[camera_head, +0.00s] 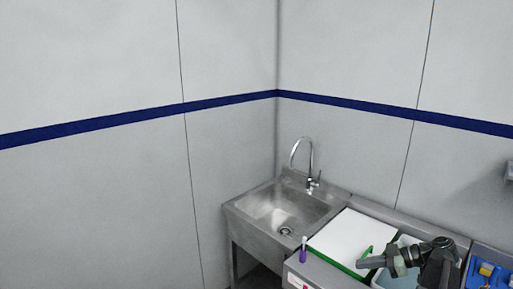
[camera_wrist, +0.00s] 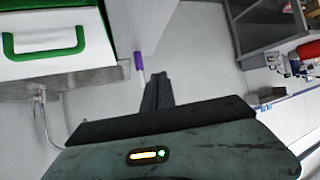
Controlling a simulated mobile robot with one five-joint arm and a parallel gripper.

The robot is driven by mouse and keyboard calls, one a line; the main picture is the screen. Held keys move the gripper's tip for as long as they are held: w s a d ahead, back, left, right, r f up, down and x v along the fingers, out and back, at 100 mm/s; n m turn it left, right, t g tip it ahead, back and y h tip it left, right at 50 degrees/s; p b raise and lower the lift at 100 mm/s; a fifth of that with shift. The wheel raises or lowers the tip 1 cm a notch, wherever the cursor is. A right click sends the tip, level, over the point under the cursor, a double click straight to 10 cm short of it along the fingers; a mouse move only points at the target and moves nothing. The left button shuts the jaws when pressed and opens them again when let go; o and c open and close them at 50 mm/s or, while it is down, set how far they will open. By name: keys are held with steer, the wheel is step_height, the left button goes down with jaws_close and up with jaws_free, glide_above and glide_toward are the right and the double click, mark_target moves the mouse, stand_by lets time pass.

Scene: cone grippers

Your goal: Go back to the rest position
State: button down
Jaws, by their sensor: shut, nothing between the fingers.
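My gripper (camera_head: 363,263) shows in the head view as the dark end of my arm, pointing left above the counter by the white board's green handle. In the wrist view my gripper's dark fingers (camera_wrist: 157,82) are together, with nothing between them. My dark arm rises at the lower right of the head view. No rest position is marked in either view.
A white board or lid (camera_head: 352,236) with green edges lies on the counter. A purple-handled tool (camera_head: 303,253) stands at the counter's left edge. A steel sink (camera_head: 285,212) is left of it. A blue tray (camera_head: 490,272) lies at the right.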

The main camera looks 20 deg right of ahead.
steer(key=w+a+f+n+g+b, duration=0.1)
steer(key=w+a+f+g, duration=0.15)
steer(key=a, duration=0.45)
steer(key=w+a+f+n+g, duration=0.1)
steer(key=w+a, duration=0.2)
steer(key=a, duration=0.4)
steer(key=w+a+f+n+g+b, duration=0.1)
steer(key=w+a+f, duration=0.1)
steer(key=a, duration=0.5)
steer(key=s+a+f+m+g+h+b, duration=0.1)
steer(key=a+f+h, duration=0.15)
steer(key=a, duration=0.45)
steer(key=s+a+f+m+g+h, duration=0.1)
steer(key=a+f+g+h, duration=0.1)
steer(key=a+f, duration=0.35)
steer(key=s+a+f+m+g+h+b, duration=0.1)
steer(key=s+a+m+h, duration=0.1)
steer(key=a, duration=0.7)
steer(key=d+f+m+h, duration=0.1)
steer(key=d+m+h, duration=0.1)
steer(key=d+m, duration=0.4)
steer(key=shift+w+f+m+t+h, duration=0.2)
steer(key=shift+w+m+t+h, duration=0.15)
steer(key=shift+m, duration=1.15)
